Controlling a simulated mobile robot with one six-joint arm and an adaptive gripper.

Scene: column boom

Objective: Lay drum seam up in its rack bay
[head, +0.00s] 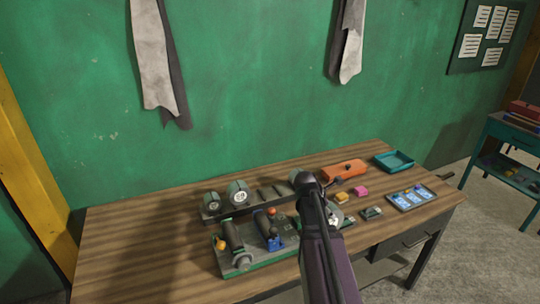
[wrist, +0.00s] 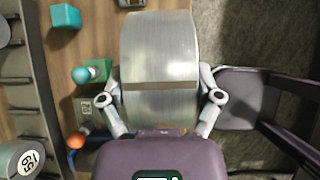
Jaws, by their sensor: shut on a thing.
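A silver-grey drum (wrist: 160,50) fills the upper middle of the wrist view. A brownish seam line runs across the side facing this camera. My gripper (wrist: 161,90) is shut on the drum, with a pale finger at each side. In the head view my arm covers most of the gripper and drum. The dark rack (head: 255,204) runs along the back of the bench. Two drums with white number labels, a smaller one (head: 212,202) and a larger one (head: 239,194), stand at its left. Slotted bays to their right look empty. The rack (wrist: 24,81) also shows at left in the wrist view.
A tool tray (head: 233,268) lies in front of the rack. An orange case (head: 344,171), a teal tray (head: 394,161), a blue-pocketed tray (head: 411,198) and small blocks lie to the right. A teal cube (wrist: 65,16) and an orange ball (wrist: 76,141) show left of the drum.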

